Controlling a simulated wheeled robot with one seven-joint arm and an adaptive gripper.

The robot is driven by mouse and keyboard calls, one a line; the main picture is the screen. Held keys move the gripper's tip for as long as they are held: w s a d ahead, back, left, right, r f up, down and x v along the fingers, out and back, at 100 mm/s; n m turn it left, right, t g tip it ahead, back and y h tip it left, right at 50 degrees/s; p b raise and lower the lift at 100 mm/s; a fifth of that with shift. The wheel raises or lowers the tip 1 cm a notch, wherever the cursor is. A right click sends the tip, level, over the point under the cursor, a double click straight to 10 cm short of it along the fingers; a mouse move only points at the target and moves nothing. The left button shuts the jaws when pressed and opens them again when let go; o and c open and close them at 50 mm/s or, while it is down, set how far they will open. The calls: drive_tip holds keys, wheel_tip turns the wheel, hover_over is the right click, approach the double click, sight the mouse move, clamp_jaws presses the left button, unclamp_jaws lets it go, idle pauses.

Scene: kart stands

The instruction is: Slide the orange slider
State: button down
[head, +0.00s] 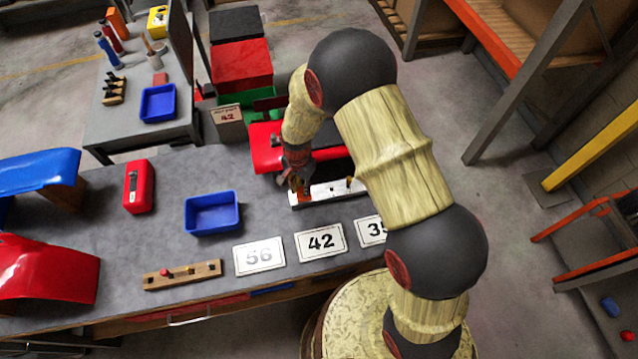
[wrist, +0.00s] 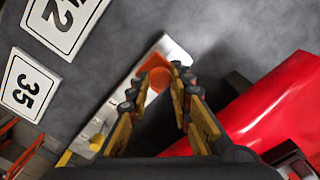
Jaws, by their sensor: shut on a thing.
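The orange slider (wrist: 157,66) sits near one end of a white rail (wrist: 174,50) in the wrist view. My gripper (wrist: 159,79) has its two fingers on either side of the slider and is shut on it. In the head view the white rail (head: 329,192) lies on the grey table, partly hidden behind my arm. My gripper (head: 298,182) is at the rail's left end there, and it mostly hides the slider.
A red body panel (wrist: 270,105) lies close beside the rail. Number cards, including 42 (head: 321,241) and 56 (head: 259,255), lie in front of it. A blue bin (head: 212,213) and a red box (head: 138,187) stand to the left.

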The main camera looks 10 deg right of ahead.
drive_tip(key=shift+w+a, duration=0.1)
drive_tip(key=shift+a, duration=0.3)
drive_tip(key=c, duration=1.6)
unclamp_jaws()
drive_tip(key=shift+a, duration=0.15)
drive_tip(key=shift+r, duration=0.1)
wheel_tip(320, 180, up, 12)
drive_tip(key=shift+f, duration=0.1)
